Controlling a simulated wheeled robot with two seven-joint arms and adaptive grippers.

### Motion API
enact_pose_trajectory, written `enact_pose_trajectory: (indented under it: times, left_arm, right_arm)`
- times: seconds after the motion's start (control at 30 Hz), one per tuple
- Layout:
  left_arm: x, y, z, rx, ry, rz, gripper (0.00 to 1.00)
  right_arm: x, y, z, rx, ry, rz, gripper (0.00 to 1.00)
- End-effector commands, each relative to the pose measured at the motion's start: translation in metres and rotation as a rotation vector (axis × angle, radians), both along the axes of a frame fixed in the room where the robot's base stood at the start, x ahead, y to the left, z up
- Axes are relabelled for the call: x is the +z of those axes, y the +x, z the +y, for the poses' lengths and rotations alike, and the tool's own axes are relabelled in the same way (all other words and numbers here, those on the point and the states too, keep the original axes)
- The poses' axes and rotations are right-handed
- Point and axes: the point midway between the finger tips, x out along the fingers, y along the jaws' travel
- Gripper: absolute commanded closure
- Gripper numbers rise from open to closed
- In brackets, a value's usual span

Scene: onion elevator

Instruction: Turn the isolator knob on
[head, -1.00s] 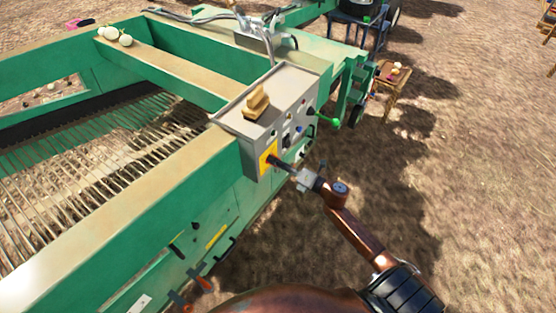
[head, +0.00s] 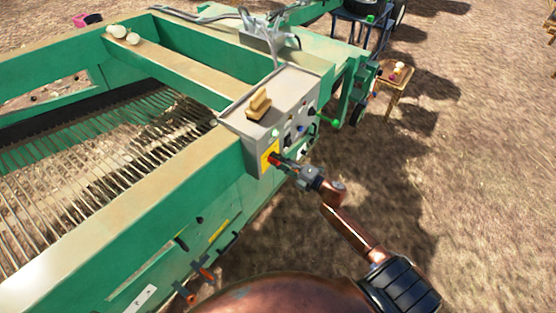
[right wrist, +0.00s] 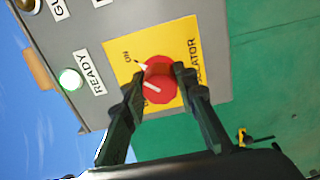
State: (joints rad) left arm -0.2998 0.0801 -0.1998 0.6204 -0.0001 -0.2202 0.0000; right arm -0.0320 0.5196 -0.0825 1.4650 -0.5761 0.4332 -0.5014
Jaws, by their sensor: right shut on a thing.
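The isolator knob (right wrist: 158,84) is round and red, on a yellow plate (right wrist: 204,40) lettered ON and ISOLATOR in the right wrist view. A white triangle shows at its rim by the word ON, and a white line crosses its face. My right gripper (right wrist: 162,76) is shut on the knob, one dark finger at each side; the fingers hide part of the lettering. In the head view the right gripper (head: 281,161) reaches the yellow plate (head: 265,158) on the grey control box (head: 295,93). My left gripper is not in view.
A green READY lamp (right wrist: 70,78) glows beside the plate. A wooden block (head: 258,104) sits on the control box, and a green-tipped lever (head: 334,123) sticks out of its right side. The green machine frame (head: 110,220) fills the left; open dirt lies right.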

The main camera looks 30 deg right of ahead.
Motion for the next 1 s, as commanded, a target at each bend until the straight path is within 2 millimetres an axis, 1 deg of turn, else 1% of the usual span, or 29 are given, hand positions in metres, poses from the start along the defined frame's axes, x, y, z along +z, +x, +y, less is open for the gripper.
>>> enact_pose_trajectory:
  times: [0.37,0.4,0.6,0.63,0.87,1.0]
  left_arm:
    - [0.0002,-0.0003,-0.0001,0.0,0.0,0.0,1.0]
    - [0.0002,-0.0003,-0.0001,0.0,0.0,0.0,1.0]
    - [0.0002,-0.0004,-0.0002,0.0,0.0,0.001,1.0]
    - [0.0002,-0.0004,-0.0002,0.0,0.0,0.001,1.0]
    - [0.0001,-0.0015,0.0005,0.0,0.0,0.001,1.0]
    - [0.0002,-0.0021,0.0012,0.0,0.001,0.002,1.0]
  right_arm:
    - [0.0003,0.0005,-0.002,-0.004,0.005,0.002,0.98]
    - [0.0004,0.0005,-0.0019,-0.004,0.005,0.002,0.72]
    - [0.0002,0.0003,-0.0008,-0.002,0.004,0.002,0.58]
    - [0.0002,0.0004,-0.0007,-0.001,0.004,0.002,0.56]
    - [0.0001,0.0002,-0.0001,0.0,0.004,0.002,0.56]
    - [-0.0009,-0.0063,-0.0031,-0.001,0.003,0.002,0.56]
